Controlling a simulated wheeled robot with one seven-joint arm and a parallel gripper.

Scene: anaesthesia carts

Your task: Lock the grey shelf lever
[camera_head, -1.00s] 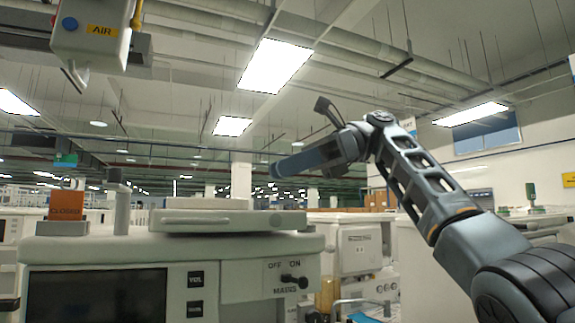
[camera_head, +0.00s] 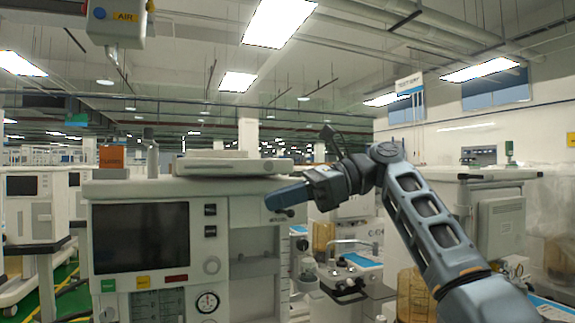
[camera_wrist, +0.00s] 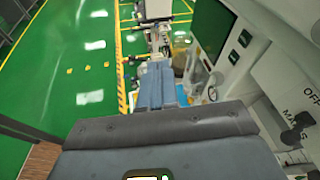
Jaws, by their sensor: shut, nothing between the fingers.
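A grey upright post with a bent top (camera_head: 152,158), which looks like the grey shelf lever, stands on the cart's top shelf (camera_head: 120,187) at the left. An orange sign (camera_head: 111,157), legible as "CLOSED" in the earlier frame, stands beside it. I cannot tell whether the lever is locked. My gripper (camera_head: 272,200) is shut and empty, pointing left in front of the cart's upper right, well right of the lever. In the wrist view its blue-grey fingers (camera_wrist: 155,87) lie together above the floor, with the cart at the right. The lever is not identifiable there.
The black MAINS knob (camera_head: 289,212) is close to my gripper in the picture; it also shows in the wrist view (camera_wrist: 292,136). A flat pale unit (camera_head: 230,165) lies on the shelf. Other carts stand left and right. Green floor (camera_wrist: 70,70) is open at left.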

